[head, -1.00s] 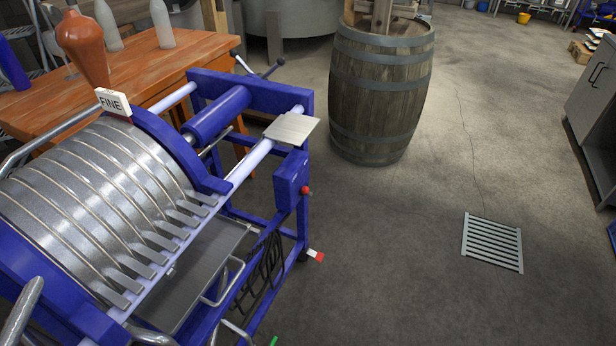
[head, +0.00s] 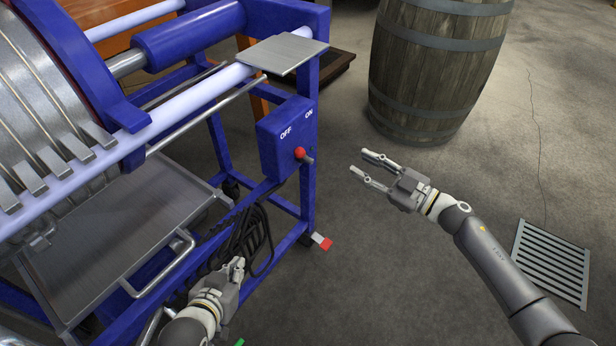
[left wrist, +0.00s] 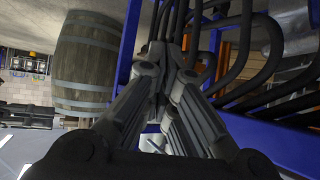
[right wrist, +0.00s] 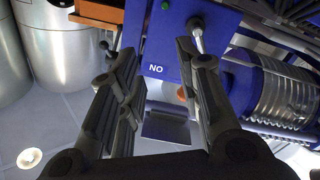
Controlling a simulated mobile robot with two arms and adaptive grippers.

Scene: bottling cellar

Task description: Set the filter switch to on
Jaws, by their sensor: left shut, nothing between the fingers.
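The filter switch is a blue box (head: 284,138) on the end of the blue frame, with OFF on its left and ON on its right. A red-knobbed lever (head: 300,154) sticks out below the labels; I cannot tell its setting. My right gripper (head: 362,162) is open and empty, to the right of the box and apart from it. The right wrist view shows the box (right wrist: 160,50) with its ON label upside down and a metal stem (right wrist: 197,38) near one finger. My left gripper (head: 239,264) is shut and empty, low beside black hoses (left wrist: 240,75).
The blue filter press with metal plates (head: 45,100) fills the left, with a grey drip tray (head: 120,225) below. A flat metal plate (head: 283,52) sits above the switch. A wooden barrel (head: 435,70) and a floor grate (head: 550,262) are to the right, with open floor between.

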